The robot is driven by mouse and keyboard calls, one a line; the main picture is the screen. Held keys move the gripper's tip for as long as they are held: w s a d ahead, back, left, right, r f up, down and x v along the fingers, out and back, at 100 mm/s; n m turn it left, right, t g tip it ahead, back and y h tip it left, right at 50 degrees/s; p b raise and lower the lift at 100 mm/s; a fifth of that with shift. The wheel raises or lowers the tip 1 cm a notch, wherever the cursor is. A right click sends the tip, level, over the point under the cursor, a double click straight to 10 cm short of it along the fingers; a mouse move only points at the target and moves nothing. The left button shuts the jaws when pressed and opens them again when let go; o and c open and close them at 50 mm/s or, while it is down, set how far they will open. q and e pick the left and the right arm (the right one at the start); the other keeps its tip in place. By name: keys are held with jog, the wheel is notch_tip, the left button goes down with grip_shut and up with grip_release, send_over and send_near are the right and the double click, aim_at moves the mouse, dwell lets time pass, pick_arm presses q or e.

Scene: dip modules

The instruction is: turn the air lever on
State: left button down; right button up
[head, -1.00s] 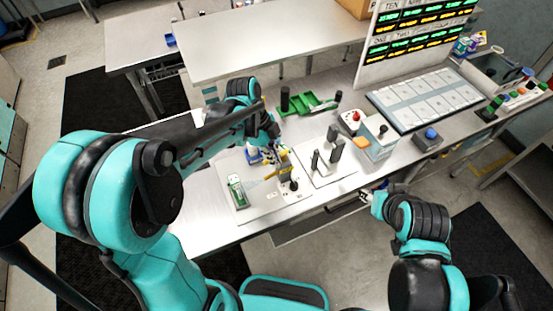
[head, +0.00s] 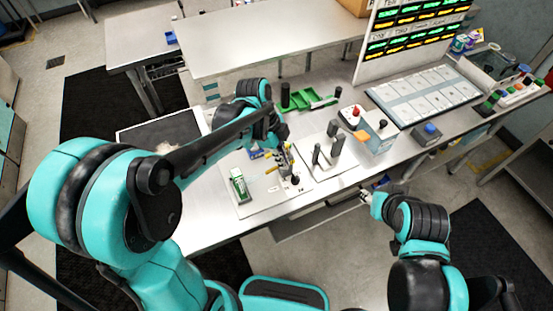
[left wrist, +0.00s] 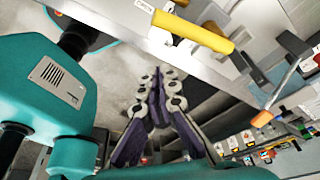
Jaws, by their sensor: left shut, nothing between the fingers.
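A yellow lever handle (left wrist: 195,30), which looks like the air lever, shows at the top of the left wrist view. In the head view, yellow parts (head: 286,158) show on the fixture beside my left gripper, partly hidden by it. My left gripper (head: 283,148) is over the fixture plate, and its fingers (left wrist: 172,76) are shut and empty. In the left wrist view the fingertips are just below the yellow handle; I cannot tell whether they touch it. My right gripper (head: 366,194) hangs at the table's front edge, too small to read its jaws.
A green and white module (head: 240,185) sits on the plate's left. Dark upright posts (head: 327,152) stand to the right. A green tray (head: 305,99) lies behind. A box with a red knob (head: 356,112) and a blue-button box (head: 427,133) stand further right.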

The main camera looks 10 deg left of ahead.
pick_arm(q)
jog(key=w+d+p+v, duration=0.1)
jog(key=v, duration=0.7)
jog(key=shift+w+a+r, duration=0.15)
jog(key=shift+w+r, duration=0.3)
pick_arm(e)
jog(key=shift+w+d+r, duration=0.1)
jog(key=shift+w+r, duration=0.15)
jog(key=shift+r, duration=0.7)
pick_arm(q)
jog(key=s+a+f+n+t+y+b, duration=0.1)
jog(key=s+a+f+n+t+b, duration=0.3)
jog(key=n, duration=0.6)
jog(key=s+a+f+n+t+y+b, duration=0.2)
jog(key=s+a+f+n+t+b, duration=0.1)
jog(key=s+f+n+b, duration=0.5)
jog(key=shift+a+f+n+t+y, duration=0.3)
jog(key=shift+a+f+n+t, duration=0.1)
jog(key=shift+a+f+n, duration=0.5)
pick_arm(e)
notch_tip(320, 180, down, 13)
